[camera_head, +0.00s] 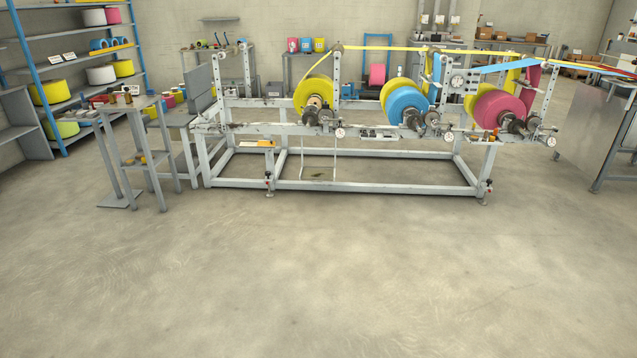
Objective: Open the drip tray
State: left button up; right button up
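A long grey machine frame (340,187) stands across the middle of the camera_head view, carrying yellow, blue and pink rolls. I cannot tell for sure which part is the drip tray. A small flat shelf or tray (257,144) with a yellow-orange edge sits on the frame's front left. Below the front rail, a thin pale wire-like outline (320,178) hangs or stands near the floor, with a small dark greenish patch (318,175) by it. Neither of my grippers is in view.
Wide bare concrete floor (330,270) lies in front of the machine. A small grey stand (150,158) is at its left, and a blue-posted shelf (62,100) with rolls is at far left. A grey panel-sided table (595,130) is at the right.

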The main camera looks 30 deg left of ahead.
aim_at(309, 173)
jog(key=i+j+u, duration=0.4)
jog(key=i, duration=0.3)
jog(key=i+j+u, duration=0.25)
jog(key=i, duration=0.85)
jog(key=i+u, duration=0.3)
jog(key=i, duration=0.8)
